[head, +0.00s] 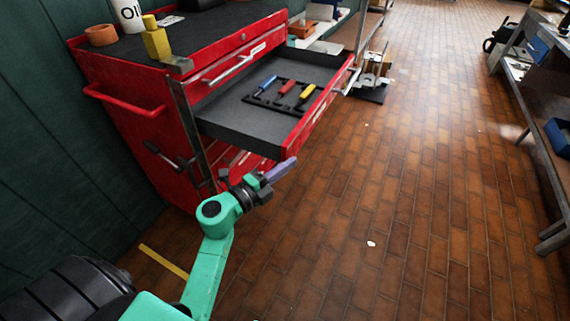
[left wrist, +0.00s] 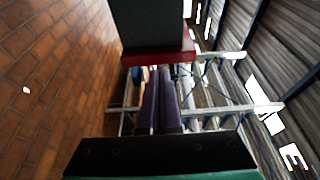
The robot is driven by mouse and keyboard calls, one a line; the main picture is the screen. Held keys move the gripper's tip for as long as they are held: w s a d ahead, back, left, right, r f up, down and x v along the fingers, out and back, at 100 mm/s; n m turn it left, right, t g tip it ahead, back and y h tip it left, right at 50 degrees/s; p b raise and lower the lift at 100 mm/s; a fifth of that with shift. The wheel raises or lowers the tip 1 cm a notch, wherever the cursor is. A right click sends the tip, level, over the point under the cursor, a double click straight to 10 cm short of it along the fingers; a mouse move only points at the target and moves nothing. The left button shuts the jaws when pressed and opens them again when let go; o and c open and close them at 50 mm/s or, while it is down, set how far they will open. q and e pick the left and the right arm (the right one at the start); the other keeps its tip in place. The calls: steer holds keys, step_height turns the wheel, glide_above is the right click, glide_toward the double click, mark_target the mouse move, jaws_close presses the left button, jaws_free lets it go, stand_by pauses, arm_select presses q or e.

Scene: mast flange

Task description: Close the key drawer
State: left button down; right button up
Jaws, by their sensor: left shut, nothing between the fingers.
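A red tool cabinet (head: 130,100) stands at the left, and its grey-lined drawer (head: 225,118) is pulled well out. The drawer's red front (head: 318,106) faces right and carries a metal handle. Inside lies a black rack with blue, red and yellow tools (head: 286,88). My left gripper (head: 290,164) is shut and empty, low in front of the cabinet near the drawer's near front corner. In the left wrist view its purple fingers (left wrist: 160,72) point towards the drawer's red edge (left wrist: 150,56); I cannot tell whether they touch. My right gripper is out of view.
A shelf with a dark box (head: 558,136) stands at the right. The brick floor (head: 420,190) between is mostly clear.

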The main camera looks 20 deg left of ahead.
mark_target(220, 132)
arm_select(q)
steer(key=shift+a, duration=0.25)
steer(key=shift+a, duration=0.75)
steer(key=a+b, duration=0.1)
steer(key=a, duration=0.5)
steer(key=w+a+b, duration=0.1)
steer(key=a+b, duration=0.1)
steer(key=a, duration=0.5)
steer(key=a+b, duration=0.1)
steer(key=a, duration=0.5)
steer(key=shift+w+a+f, duration=0.15)
steer(key=shift+w+a, duration=0.05)
steer(key=shift+a, duration=0.1)
steer(key=shift+a+b, duration=0.65)
steer(key=shift+a, duration=0.35)
steer(key=shift+w+a+r, duration=0.1)
steer(key=shift+a+r, duration=0.1)
steer(key=shift+a, duration=0.45)
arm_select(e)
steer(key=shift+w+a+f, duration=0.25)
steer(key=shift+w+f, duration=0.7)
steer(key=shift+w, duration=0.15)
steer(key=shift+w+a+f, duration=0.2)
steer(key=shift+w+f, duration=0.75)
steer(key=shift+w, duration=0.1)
arm_select(q)
steer(key=shift+d, duration=0.15)
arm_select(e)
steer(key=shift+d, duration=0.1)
